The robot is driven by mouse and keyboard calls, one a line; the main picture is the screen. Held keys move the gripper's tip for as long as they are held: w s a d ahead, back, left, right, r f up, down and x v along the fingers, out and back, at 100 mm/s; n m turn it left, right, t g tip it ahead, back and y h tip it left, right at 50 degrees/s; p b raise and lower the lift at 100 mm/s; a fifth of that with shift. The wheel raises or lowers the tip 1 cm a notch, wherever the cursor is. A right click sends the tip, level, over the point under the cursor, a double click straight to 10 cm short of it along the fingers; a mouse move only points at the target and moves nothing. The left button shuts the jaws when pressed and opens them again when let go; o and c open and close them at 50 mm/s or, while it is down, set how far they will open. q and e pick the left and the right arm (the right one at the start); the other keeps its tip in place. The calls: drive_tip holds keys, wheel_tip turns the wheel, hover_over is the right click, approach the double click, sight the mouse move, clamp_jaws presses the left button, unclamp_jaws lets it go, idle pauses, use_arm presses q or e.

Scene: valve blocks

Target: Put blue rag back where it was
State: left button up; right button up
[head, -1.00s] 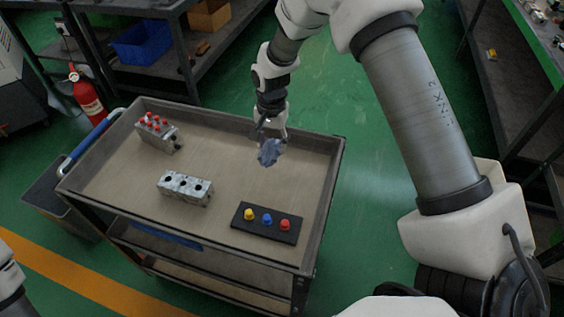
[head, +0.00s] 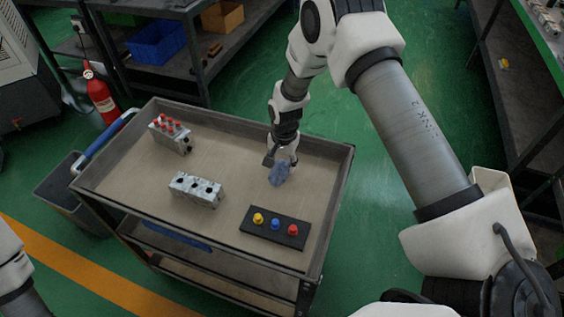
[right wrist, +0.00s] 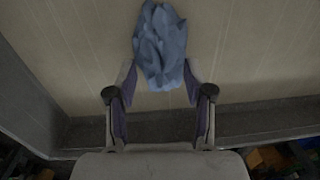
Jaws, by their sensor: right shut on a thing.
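The blue rag (head: 280,174) hangs crumpled from my right gripper (head: 282,160) over the far right part of the cart top. In the right wrist view the rag (right wrist: 161,45) shows beyond the fingertips, and the two fingers of my right gripper (right wrist: 160,82) stand on either side of its lower end. The right gripper is shut on the rag. Whether the rag touches the cart surface is hard to tell. My left gripper is not in view; only part of my left arm shows at the left edge.
The cart tray (head: 135,180) has raised rims. On it are a valve block with red tops (head: 171,134), a grey valve block with dark holes (head: 197,189), and a black plate (head: 262,239) with yellow, blue and red knobs.

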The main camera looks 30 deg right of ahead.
sight(284, 165)
drive_tip(key=o, duration=1)
drive_tip(key=shift+f, duration=0.1)
drive_tip(key=r, duration=0.8)
drive_tip(key=r+b, duration=0.1)
drive_tip(key=r, duration=0.3)
drive_tip(key=shift+s+d+r, duration=0.15)
drive_tip(key=shift+s, duration=0.1)
